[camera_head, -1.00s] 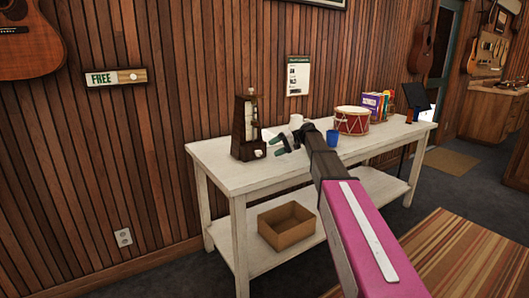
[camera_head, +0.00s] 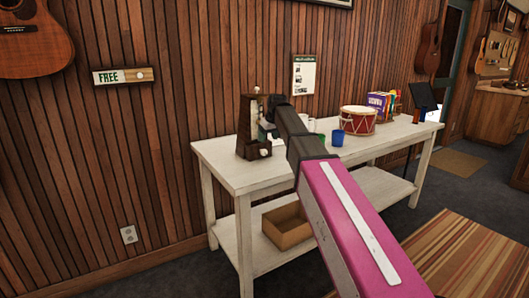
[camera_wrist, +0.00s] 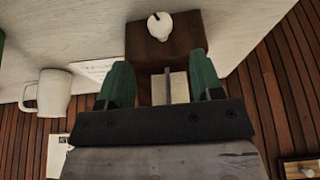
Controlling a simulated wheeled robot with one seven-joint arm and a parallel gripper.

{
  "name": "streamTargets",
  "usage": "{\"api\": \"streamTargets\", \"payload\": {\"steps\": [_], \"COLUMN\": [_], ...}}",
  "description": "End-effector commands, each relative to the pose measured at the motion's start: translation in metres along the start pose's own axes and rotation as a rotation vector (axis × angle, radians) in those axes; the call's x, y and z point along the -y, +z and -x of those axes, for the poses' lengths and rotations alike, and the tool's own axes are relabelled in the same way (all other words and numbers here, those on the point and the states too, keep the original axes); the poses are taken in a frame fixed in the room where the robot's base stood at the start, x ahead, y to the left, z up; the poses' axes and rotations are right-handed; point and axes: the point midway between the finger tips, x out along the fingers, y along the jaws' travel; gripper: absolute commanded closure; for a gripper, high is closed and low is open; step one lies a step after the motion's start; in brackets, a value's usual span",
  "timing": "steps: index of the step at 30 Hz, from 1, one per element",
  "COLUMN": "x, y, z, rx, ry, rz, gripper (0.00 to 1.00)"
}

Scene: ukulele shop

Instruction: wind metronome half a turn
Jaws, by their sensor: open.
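The metronome (camera_head: 252,125) is a dark wooden upright case with a pale front, standing on the left end of the white table (camera_head: 222,172). A small white winding knob (camera_head: 265,152) sticks out low on its side. In the wrist view the knob (camera_wrist: 160,27) shows on the brown wooden case (camera_wrist: 182,42), beyond my fingertips and near the middle. My gripper (camera_wrist: 160,78) is open, its two green fingers on either side of the metronome's upper part. Nothing is gripped. In the head view my arm hides much of my gripper, beside the metronome's right side.
A blue cup (camera_head: 337,137), a green cup (camera_head: 320,138) and a red drum (camera_head: 358,120) stand to the right on the table. In the wrist view a white mug (camera_wrist: 52,92) is to the left. A cardboard box (camera_head: 287,226) sits on the lower shelf. The wooden wall is close behind.

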Motion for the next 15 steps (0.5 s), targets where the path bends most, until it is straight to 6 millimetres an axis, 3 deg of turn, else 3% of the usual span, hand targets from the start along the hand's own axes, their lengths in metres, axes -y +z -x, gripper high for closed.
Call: {"api": "streamTargets", "payload": {"steps": [6,15], "x": [0.000,0.000], "y": [0.000,0.000], "z": [-0.040,-0.079], "rx": [0.002,0.001], "ry": [-0.002,-0.002], "rz": [-0.001,-0.001], "gripper": [0.40,0.40]}}
